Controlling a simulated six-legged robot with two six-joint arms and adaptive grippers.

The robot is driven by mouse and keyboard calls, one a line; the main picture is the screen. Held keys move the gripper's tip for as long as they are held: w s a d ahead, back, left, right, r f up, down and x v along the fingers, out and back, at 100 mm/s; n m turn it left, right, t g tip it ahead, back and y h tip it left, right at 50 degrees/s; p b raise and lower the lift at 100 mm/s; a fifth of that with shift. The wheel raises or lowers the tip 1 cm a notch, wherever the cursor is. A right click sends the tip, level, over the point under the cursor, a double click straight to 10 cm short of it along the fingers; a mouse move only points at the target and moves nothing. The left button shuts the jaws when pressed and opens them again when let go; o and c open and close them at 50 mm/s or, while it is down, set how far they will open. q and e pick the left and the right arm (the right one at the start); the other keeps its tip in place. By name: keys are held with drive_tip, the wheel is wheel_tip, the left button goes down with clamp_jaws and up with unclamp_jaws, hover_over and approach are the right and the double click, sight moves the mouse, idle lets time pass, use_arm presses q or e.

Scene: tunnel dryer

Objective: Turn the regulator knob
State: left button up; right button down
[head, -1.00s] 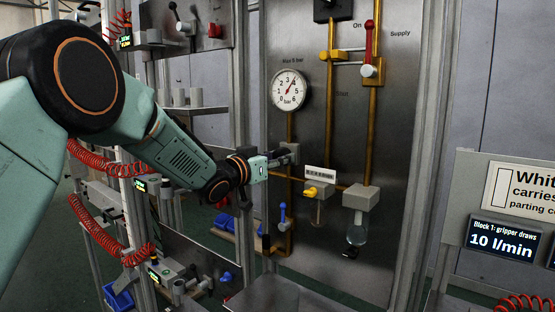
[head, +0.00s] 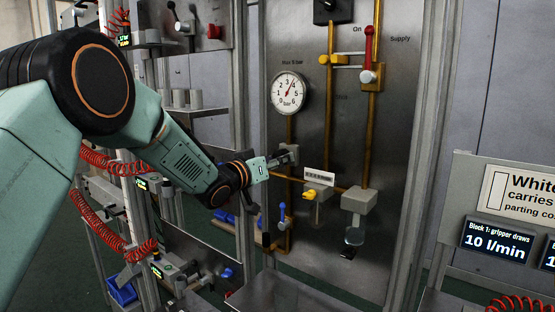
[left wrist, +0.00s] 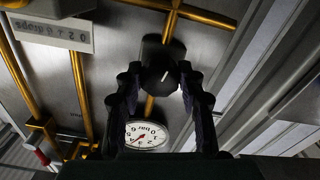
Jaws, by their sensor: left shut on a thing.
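The regulator knob (left wrist: 160,72) is black and round with a pale mark line, and sits between my fingers in the left wrist view. My left gripper (left wrist: 160,82) is shut on it, one finger on each side. In the head view my left gripper (head: 287,156) reaches the steel panel below the gauge, and it hides most of the knob. The white round pressure gauge (head: 289,94) is marked in bar; its needle points up and slightly right, between 3 and 4. It also shows upside down in the left wrist view (left wrist: 146,135). My right gripper is not in view.
Brass pipes (head: 331,110) run over the panel. A red supply lever (head: 369,45), a yellow-handled valve (head: 311,194) and a blue-handled valve (head: 282,212) stand out around my gripper. Red coiled hoses (head: 105,160) hang at the left. A display (head: 497,241) stands at the right.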

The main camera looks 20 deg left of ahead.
use_arm(q)
drive_tip(key=o, duration=1.2)
drive_tip(key=shift+s, duration=0.1)
drive_tip(key=v, duration=1.2)
drive_tip(key=shift+r, duration=0.15)
drive_tip(key=s+d+f+n+g+y+b, duration=0.1)
drive_tip(key=s+f+g+b, duration=0.3)
drive_tip(key=f, duration=0.8)
drive_tip(key=s+d+f+n+g+y, duration=0.15)
drive_tip(key=s+f, duration=0.45)
drive_tip(key=f, duration=0.6)
drive_tip(key=s+f+g+y+b, duration=0.25)
drive_tip(key=s+f, duration=0.25)
drive_tip(key=f, duration=0.6)
drive_tip(key=s+f+g+b, duration=0.3)
drive_tip(key=s+f, duration=0.5)
drive_tip(key=s, duration=0.2)
drive_tip(key=s+f+g+b, duration=0.2)
drive_tip(key=s+f+g, duration=0.1)
drive_tip(key=s+f, duration=0.6)
drive_tip(key=s+d+f+m+g+y+b, duration=0.1)
drive_tip(key=s+f+g+b, duration=0.2)
drive_tip(key=s+f, duration=0.5)
drive_tip(key=shift+s+f+b, duration=0.2)
drive_tip(key=shift+s, duration=0.5)
drive_tip(key=shift+s+f+b, duration=0.15)
drive_tip(key=shift+s+f, duration=0.05)
drive_tip(key=shift+s, duration=0.5)
